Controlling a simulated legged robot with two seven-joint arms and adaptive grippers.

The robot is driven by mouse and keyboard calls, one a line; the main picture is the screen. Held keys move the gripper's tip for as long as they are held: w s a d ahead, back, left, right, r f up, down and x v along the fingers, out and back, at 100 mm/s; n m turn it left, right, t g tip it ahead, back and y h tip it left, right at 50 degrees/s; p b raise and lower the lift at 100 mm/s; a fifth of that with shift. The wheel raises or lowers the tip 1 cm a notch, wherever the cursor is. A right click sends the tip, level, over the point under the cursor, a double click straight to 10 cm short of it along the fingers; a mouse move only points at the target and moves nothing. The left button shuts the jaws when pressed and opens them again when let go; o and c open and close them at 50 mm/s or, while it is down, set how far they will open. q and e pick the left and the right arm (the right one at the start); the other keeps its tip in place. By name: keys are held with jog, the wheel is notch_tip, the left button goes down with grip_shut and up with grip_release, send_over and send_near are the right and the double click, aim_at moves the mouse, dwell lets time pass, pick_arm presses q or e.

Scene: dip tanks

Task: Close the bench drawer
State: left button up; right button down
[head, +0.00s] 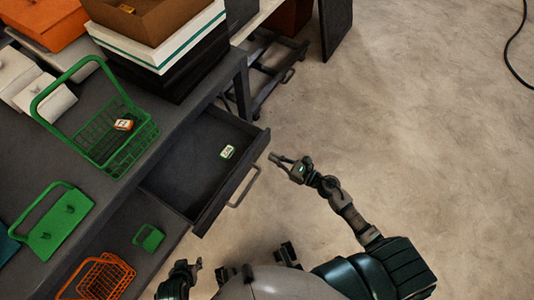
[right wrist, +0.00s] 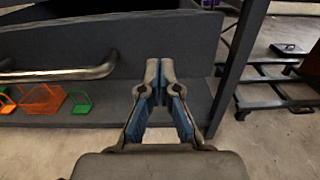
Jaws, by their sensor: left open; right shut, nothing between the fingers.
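The bench drawer (head: 190,170) is pulled out from the dark grey bench (head: 160,165), open toward me, with a small green-and-white labelled item (head: 228,152) inside. Its bar handle (head: 243,187) is on the front panel, and it also shows at the left in the right wrist view (right wrist: 60,74). My right gripper (head: 273,158) is shut and empty, just outside the drawer front near its far end. In the right wrist view its fingertips (right wrist: 160,68) are in front of the dark drawer front (right wrist: 135,45), right of the handle; contact is unclear. My left gripper (head: 194,266) is open and empty at the bottom.
A green wire basket (head: 108,135), a green caddy (head: 55,220) and stacked boxes (head: 155,45) stand on the bench. An orange basket (head: 100,278) and a small green holder (head: 148,238) are lower down.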

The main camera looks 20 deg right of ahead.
aim_at(259, 152)
jog(key=x, duration=0.3)
pick_arm(q)
jog(key=shift+s+a+f+g, duration=0.2)
jog(key=shift+s+a+g, duration=0.2)
jog(key=shift+s+a, duration=0.35)
pick_arm(e)
jog(key=shift+w+a+r, duration=0.1)
jog(key=shift+a, duration=0.65)
